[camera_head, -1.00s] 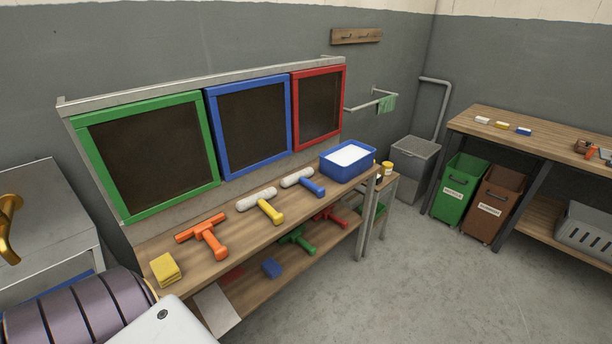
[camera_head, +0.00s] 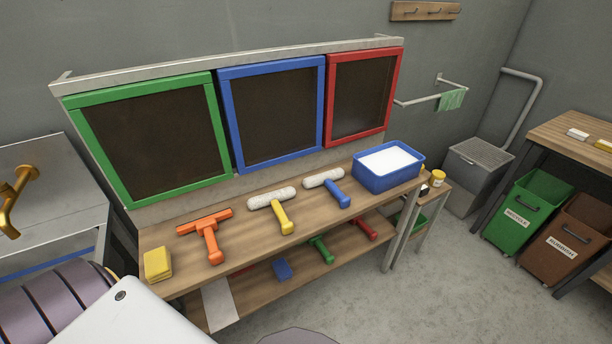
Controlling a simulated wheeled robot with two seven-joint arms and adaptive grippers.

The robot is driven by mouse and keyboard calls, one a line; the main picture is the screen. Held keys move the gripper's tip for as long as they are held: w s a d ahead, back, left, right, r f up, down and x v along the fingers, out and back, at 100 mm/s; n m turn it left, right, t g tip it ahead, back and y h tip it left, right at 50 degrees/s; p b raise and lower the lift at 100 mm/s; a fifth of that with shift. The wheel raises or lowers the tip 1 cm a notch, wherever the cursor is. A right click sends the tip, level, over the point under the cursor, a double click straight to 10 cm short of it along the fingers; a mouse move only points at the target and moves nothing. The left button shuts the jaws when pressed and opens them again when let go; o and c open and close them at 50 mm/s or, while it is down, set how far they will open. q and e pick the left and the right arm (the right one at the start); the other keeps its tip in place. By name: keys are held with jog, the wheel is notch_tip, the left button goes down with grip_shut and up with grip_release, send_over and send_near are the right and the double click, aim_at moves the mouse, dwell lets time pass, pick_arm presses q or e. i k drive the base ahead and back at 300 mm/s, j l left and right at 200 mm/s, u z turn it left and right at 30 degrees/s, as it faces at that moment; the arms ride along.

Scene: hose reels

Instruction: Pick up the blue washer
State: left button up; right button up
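The blue washer (camera_head: 338,192) lies on the top of the wooden bench (camera_head: 232,249). It has a white fluffy head and a blue handle that points toward the front edge. A washer with a yellow handle (camera_head: 284,218) lies to its left, and a blue tub (camera_head: 387,178) with white contents stands to its right. Nothing covers the blue washer. Neither of my grippers is in view.
An orange squeegee (camera_head: 210,242) and yellow sponges (camera_head: 157,264) are on the bench's left part. The lower shelf holds a green tool (camera_head: 322,250), a red tool (camera_head: 361,227) and a blue sponge (camera_head: 282,269). Framed dark panels stand behind. Floor at right front is clear.

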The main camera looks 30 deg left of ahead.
aim_at(326, 178)
jog(key=i+j+u, duration=0.1)
jog(key=i+u, duration=0.8)
jog(key=u, duration=0.35)
